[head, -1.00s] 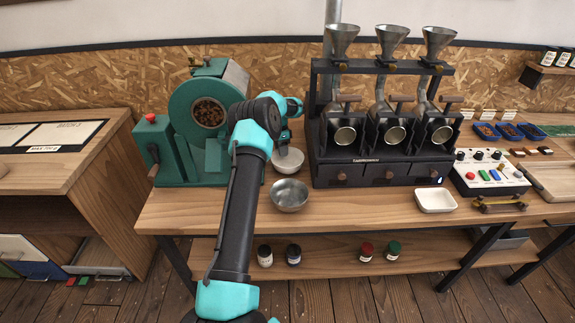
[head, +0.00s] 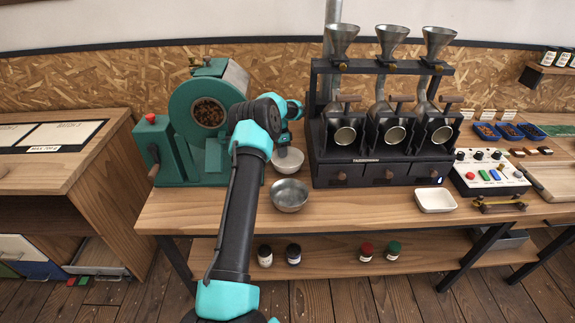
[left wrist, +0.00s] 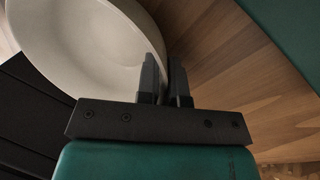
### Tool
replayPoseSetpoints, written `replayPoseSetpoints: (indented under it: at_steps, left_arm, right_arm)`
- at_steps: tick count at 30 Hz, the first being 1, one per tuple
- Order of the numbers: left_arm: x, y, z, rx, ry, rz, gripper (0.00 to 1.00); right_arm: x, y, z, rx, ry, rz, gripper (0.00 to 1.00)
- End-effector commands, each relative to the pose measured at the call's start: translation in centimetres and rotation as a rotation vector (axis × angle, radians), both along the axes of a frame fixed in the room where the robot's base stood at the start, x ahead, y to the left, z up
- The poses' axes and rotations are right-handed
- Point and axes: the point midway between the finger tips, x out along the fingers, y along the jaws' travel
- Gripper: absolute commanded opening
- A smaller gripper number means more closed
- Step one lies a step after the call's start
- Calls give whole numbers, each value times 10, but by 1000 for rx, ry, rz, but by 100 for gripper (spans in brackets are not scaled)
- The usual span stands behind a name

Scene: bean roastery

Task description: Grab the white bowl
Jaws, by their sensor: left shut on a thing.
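The white bowl (head: 290,162) stands on the wooden bench between the green roaster and the black dispenser machine. In the left wrist view the bowl (left wrist: 85,45) fills the upper left, and its rim runs to the fingers. The arm hides part of the bench and roaster. My right gripper is in neither view.
A metal bowl (head: 289,195) stands just in front of the white bowl. The green roaster (head: 200,130) is close on the left and the black dispenser (head: 380,130) close on the right. A square white dish (head: 435,206) lies further right. The front bench between them is clear.

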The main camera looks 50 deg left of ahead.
Motion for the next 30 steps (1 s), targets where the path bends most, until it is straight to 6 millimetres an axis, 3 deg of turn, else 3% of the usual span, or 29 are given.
replayPoseSetpoints:
  at_steps: [17, 23, 30]
  left_arm:
    - [0, 0, 5, 1, 0, 0, 0]
    - [0, 0, 27, 1, -2, 0, 0]
    - [1, 0, 81, 2, -4, 1, 0]
  right_arm:
    - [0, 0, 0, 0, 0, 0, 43]
    - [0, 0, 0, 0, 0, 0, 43]
    - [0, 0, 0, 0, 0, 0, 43]
